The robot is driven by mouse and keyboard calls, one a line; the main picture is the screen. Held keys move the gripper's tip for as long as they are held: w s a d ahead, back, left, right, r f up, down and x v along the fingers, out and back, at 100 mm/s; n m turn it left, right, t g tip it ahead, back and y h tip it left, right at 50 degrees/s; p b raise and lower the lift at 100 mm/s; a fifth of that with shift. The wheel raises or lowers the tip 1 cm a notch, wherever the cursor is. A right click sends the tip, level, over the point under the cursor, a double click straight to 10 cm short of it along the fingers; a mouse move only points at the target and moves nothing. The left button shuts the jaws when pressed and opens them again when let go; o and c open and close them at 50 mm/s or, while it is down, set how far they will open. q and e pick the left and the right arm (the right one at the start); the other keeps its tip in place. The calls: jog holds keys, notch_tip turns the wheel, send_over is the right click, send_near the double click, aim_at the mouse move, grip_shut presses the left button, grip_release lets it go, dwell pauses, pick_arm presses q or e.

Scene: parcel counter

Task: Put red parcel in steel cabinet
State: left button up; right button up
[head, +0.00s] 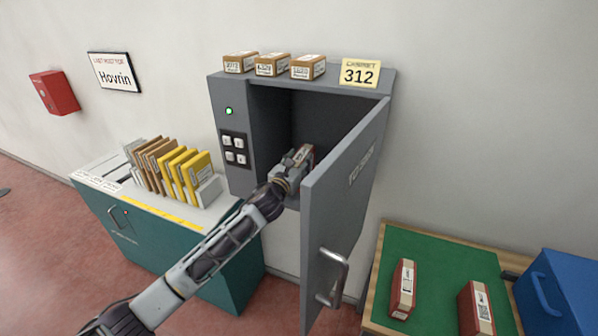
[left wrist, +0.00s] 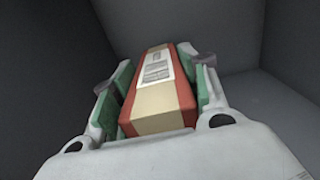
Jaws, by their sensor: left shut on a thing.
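The red parcel (left wrist: 160,90), red with a tan band and a white label, sits between the fingers of my left gripper (left wrist: 160,85). In the head view my left gripper (head: 300,160) reaches into the open steel cabinet (head: 232,182), with the parcel (head: 306,152) partly showing at its tip. The cabinet's grey door (head: 340,200) stands open toward me on the right, with a metal handle. In the left wrist view dark grey cabinet walls surround the parcel. Whether the parcel touches the cabinet floor is hidden. My right gripper is not in view.
Three small boxes (head: 272,65) and a yellow 312 sign (head: 360,73) stand on the cabinet top. Two more red parcels (head: 403,290) lie on a green mat (head: 430,260) at right, beside a blue bin (head: 565,290). A teal counter (head: 150,235) with upright envelopes stands at left.

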pick_arm(q)
jog(key=shift+f, duration=1.85)
jog(key=shift+f, duration=0.1)
jog(key=o, duration=1.2)
jog(key=shift+f, duration=0.1)
jog(key=shift+o, duration=0.2)
jog(key=shift+r, duration=0.2)
jog(key=b+v, duration=0.1)
jog(key=v, duration=1.1)
